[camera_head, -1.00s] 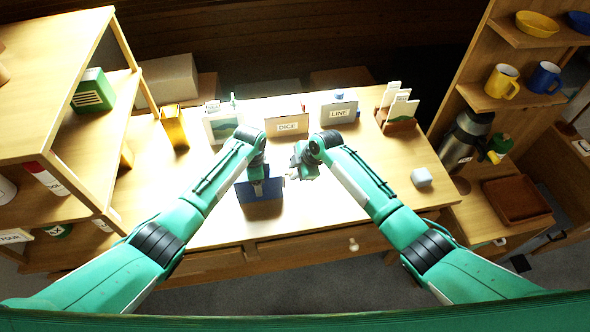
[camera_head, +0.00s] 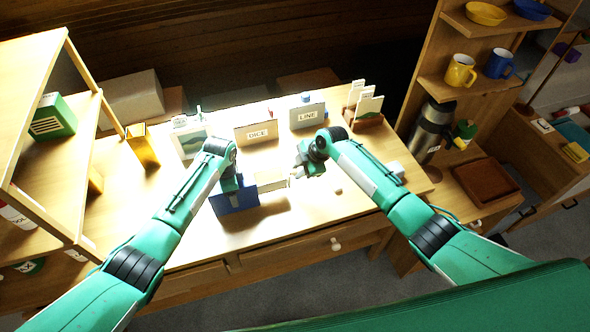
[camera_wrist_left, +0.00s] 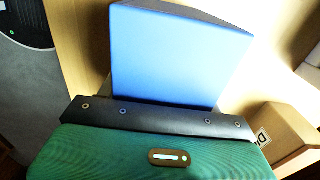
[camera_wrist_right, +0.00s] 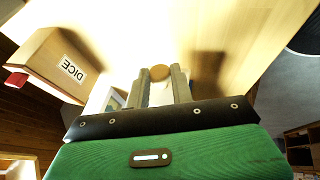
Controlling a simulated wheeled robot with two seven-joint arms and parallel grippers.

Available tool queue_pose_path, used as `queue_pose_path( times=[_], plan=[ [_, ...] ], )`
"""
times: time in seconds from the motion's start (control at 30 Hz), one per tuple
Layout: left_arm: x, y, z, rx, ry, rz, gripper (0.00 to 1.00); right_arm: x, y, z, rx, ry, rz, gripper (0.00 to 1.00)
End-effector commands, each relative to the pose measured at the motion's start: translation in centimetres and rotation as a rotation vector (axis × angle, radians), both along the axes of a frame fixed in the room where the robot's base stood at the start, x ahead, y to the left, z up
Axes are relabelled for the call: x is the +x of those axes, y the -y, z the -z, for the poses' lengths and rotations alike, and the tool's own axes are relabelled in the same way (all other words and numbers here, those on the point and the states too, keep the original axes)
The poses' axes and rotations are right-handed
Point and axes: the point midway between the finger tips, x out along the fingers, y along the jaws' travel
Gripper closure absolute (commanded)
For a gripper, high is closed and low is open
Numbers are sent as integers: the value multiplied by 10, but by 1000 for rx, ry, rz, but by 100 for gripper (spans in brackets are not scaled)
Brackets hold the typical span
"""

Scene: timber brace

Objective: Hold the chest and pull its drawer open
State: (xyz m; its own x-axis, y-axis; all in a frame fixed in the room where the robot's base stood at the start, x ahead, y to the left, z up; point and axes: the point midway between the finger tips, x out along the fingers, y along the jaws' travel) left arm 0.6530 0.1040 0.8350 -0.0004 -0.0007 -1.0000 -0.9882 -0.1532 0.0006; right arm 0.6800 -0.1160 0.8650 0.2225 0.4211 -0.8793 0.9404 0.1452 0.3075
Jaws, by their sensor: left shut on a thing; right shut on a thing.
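The blue chest (camera_head: 236,200) stands on the table in the head view, and its blue side fills the middle of the left wrist view (camera_wrist_left: 180,58). My left gripper (camera_head: 232,181) is shut on it from above. The pale drawer (camera_head: 271,181) sticks out of the chest's right side, partly open. My right gripper (camera_head: 293,176) is at the drawer's outer end, shut on its handle, which is mostly hidden. In the right wrist view, a round tan thing shows between the fingertips (camera_wrist_right: 161,78); I cannot tell whether it is the handle.
The DICE box (camera_head: 257,134) and LINE box (camera_head: 307,116) stand behind, with a card rack (camera_head: 368,112) to their right. A yellow container (camera_head: 142,146) is at the left. The table's front is mostly clear.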

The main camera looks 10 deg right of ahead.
Motion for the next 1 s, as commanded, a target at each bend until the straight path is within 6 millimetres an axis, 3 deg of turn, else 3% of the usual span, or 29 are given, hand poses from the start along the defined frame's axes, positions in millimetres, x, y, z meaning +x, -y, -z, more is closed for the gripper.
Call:
queue_pose_path(
  times=[0.03, 0.07, 0.17, 0.57, 1.0],
  plan=[
    [0, 0, 0, 1, 0, 0, 63, 0, 0, 0, -1, 0, 0, 100],
    [0, 0, 0, 1, 0, 0, 63, 0, 0, 0, -1, 1, -1, 73],
    [0, 0, 0, 1, 1, 0, 63, 0, 0, 0, -1, 1, -1, 54],
    [0, 0, 0, 0, 1, 0, 63, -1, 3, -6, -1, 1, -1, 54],
    [0, 0, 0, 0, 1, 0, 63, -19, 37, -76, -3, 2, 0, 54]
  ],
)
